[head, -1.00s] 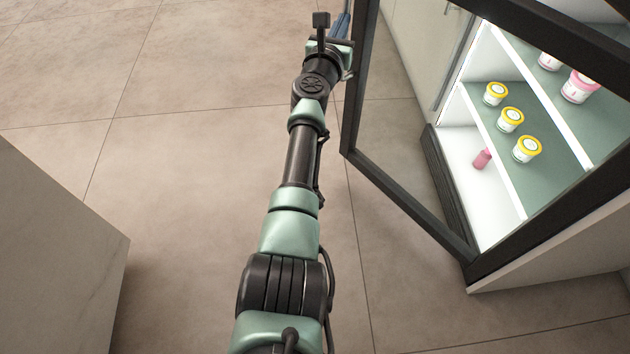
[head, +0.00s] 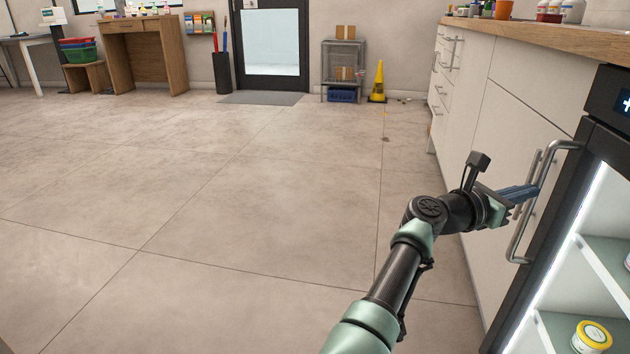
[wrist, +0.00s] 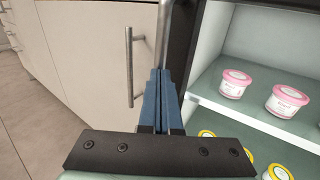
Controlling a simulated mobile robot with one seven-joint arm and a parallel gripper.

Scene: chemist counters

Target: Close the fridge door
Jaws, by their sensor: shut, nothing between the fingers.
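The fridge (head: 603,105) stands at the right edge of the head view, lit inside. Its door (head: 556,228) has a dark frame and a silver handle (head: 513,241). The frame also shows in the wrist view (wrist: 184,35). I cannot tell from these views how far the door is from its closed position. My gripper (head: 535,192) has its blue fingers shut and empty at the handle. In the wrist view the fingers (wrist: 165,75) overlap the handle bar (wrist: 164,22); contact is unclear. White shelves inside hold pink-lidded tubs (wrist: 235,84) and yellow-lidded tubs (head: 591,337).
White cabinets (head: 480,110) with bar handles adjoin the fridge on the left, under a wooden counter (head: 545,32). Open tiled floor (head: 230,190) fills the left and middle. A yellow cone (head: 377,84) and a grey rack (head: 343,62) stand far back.

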